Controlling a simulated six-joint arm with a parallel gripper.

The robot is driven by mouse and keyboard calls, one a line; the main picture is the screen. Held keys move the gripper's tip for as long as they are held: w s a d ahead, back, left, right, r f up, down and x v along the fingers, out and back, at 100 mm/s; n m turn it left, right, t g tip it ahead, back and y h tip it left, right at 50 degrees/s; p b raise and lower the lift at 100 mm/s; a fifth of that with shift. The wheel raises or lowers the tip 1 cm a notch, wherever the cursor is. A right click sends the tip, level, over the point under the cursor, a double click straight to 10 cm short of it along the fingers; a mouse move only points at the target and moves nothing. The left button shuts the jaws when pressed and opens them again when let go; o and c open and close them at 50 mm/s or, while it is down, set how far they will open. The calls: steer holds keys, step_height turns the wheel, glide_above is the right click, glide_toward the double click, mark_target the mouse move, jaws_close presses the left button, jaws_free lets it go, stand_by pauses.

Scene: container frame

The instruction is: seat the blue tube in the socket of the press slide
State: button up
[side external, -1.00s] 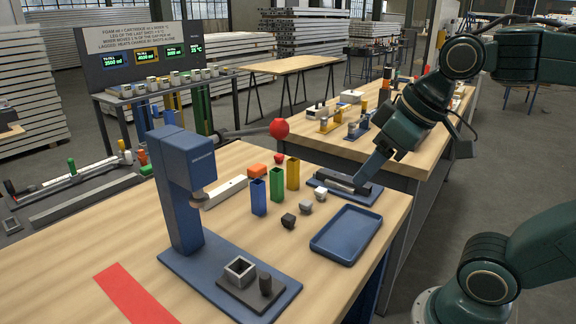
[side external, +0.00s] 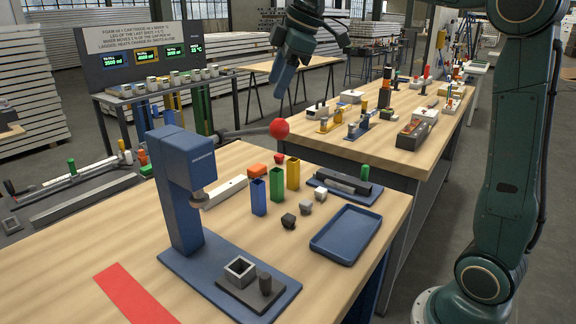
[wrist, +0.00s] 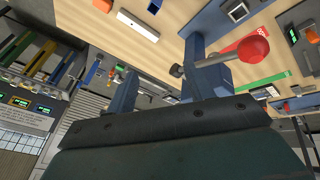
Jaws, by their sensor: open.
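The blue tube (side external: 258,197) stands upright on the wooden bench, left of a green tube (side external: 276,185) and a yellow tube (side external: 293,174). The press (side external: 180,195) is a blue column with an overhanging head on a blue base. Its dark slide (side external: 232,292) lies on the base and carries a square, open-topped grey socket (side external: 240,270) and a dark upright peg (side external: 265,284). The socket looks empty. My gripper (side external: 284,76) is open and empty, high above the far side of the bench. Its two blue fingers (wrist: 162,85) show apart in the wrist view.
A red lever ball (side external: 279,128) sticks up behind the tubes; it also shows in the wrist view (wrist: 253,48). A blue tray (side external: 330,251), small dark and grey blocks, and a blue plate (side external: 368,194) bearing a dark bar and green cap lie to the right.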

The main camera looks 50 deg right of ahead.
steer(key=w+d+f+n+g, duration=0.2)
steer(key=w+f+n, duration=0.2)
steer(key=w+f, duration=0.25)
steer(key=n+g, duration=0.3)
steer(key=n, duration=0.1)
glide_toward(257, 189)
step_height(257, 189, up, 3)
steer(key=d, duration=0.2)
steer(key=shift+w+f, duration=0.15)
steer(key=shift+w, duration=0.25)
steer(key=shift+a+f, duration=0.1)
steer(key=shift+f, duration=0.05)
step_height(257, 189, down, 8)
steer(key=shift+a+f, duration=0.15)
steer(key=shift+a, duration=0.3)
steer(key=shift+a+f, duration=0.15)
steer(key=shift+f, duration=1.15)
steer(key=shift+a+f, duration=0.15)
steer(key=shift+f, duration=1.1)
